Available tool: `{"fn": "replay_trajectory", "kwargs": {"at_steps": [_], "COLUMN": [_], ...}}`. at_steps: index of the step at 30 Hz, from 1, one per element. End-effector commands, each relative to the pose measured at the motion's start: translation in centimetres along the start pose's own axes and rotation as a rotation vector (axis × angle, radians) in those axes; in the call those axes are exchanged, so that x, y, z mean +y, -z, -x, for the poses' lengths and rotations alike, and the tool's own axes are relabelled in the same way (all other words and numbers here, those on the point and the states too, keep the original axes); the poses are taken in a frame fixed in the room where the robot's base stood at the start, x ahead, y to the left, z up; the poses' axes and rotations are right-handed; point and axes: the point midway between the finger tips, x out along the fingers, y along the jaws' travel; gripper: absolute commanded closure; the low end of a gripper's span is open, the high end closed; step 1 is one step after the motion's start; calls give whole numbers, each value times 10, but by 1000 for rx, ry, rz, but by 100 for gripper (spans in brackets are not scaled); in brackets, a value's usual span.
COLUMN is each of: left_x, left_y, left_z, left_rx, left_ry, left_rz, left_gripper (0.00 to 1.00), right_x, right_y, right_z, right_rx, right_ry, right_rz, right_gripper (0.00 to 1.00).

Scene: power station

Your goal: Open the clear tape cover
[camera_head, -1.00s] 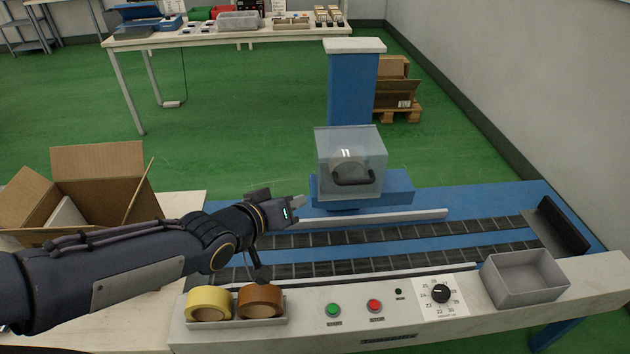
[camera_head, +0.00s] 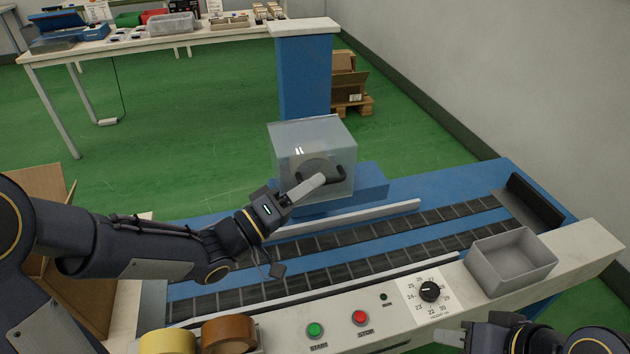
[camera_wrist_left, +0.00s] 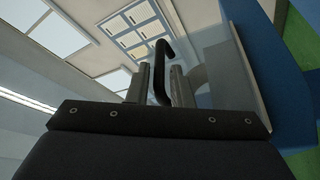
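The clear tape cover (camera_head: 285,145) is a see-through box on a blue block behind the conveyor, and it looks closed. Its dark curved handle (camera_head: 341,180) is on the front face.
The conveyor (camera_head: 400,231) runs in front of the cover. A front panel carries a green button (camera_head: 315,329), a red button (camera_head: 360,317), a dial (camera_head: 430,292) and a grey bin (camera_head: 511,265). Yellow tape (camera_head: 167,342) and brown tape (camera_head: 229,333) sit at lower left. A blue column (camera_head: 304,80) stands behind.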

Motion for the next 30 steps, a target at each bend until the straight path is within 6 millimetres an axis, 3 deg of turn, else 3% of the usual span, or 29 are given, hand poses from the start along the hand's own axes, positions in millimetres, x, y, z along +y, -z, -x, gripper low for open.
{"fn": "replay_trajectory", "kwargs": {"at_steps": [5, 13, 18, 30], "left_x": [0, 0, 0, 4], "left_y": [0, 0, 0, 2], "left_z": [-16, -18, -18, -18], "left_rx": [-1, 0, 1, 1], "left_ry": [-1, 0, 0, 9], "left_rz": [-1, -1, -1, 16], "left_gripper": [80, 80, 100, 100], "right_x": [0, 0, 0, -2], "right_y": [0, 0, 0, 2], "right_z": [0, 0, 0, 5], "right_rx": [0, 0, 0, 0], "right_ry": [0, 0, 0, 0], "right_rz": [0, 0, 0, 0], "right_gripper": [64, 64, 64, 64]}}
